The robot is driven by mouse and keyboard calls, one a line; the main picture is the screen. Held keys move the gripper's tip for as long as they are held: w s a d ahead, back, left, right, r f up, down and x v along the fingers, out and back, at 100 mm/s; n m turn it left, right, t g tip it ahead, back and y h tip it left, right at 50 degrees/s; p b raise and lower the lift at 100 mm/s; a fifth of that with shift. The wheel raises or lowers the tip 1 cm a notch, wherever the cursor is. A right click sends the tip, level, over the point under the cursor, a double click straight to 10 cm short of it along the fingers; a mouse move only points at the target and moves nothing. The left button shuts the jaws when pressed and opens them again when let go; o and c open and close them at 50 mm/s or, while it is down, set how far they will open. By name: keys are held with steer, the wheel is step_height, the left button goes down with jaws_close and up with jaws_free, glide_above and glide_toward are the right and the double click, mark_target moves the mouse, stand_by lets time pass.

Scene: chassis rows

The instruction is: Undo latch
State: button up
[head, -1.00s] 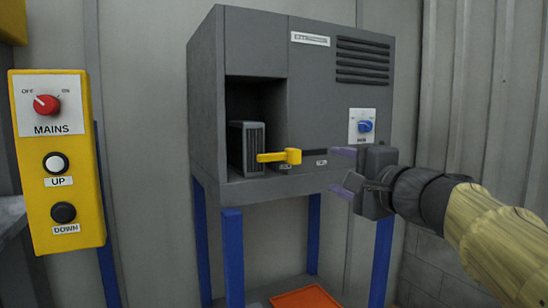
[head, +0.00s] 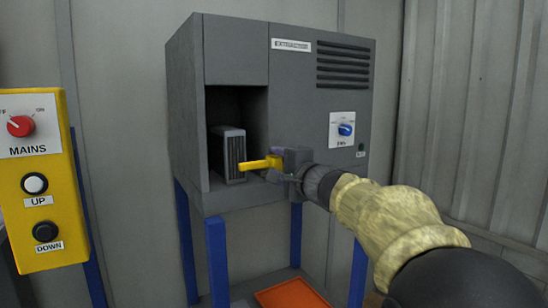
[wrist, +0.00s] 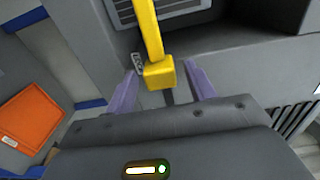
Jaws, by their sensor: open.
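The yellow latch handle (head: 261,163) sticks out across the open bay on the front of the grey cabinet (head: 300,110). In the wrist view the latch handle (wrist: 151,40) ends in a yellow block that lies between the two purple fingers. My gripper (head: 277,162) is at the block end of the handle. In the wrist view my gripper (wrist: 163,85) is open, with a gap between each finger and the block. In the head view my gripper's body hides the block and the small label behind it.
A grey finned unit (head: 230,153) sits in the bay behind the handle. A blue rotary knob (head: 345,129) is on the cabinet's right side. A yellow control box (head: 38,190) with a red switch and two buttons is at left. An orange tray (head: 292,296) lies below, between blue legs.

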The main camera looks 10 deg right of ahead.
steer(key=shift+x, duration=0.95)
jaws_close()
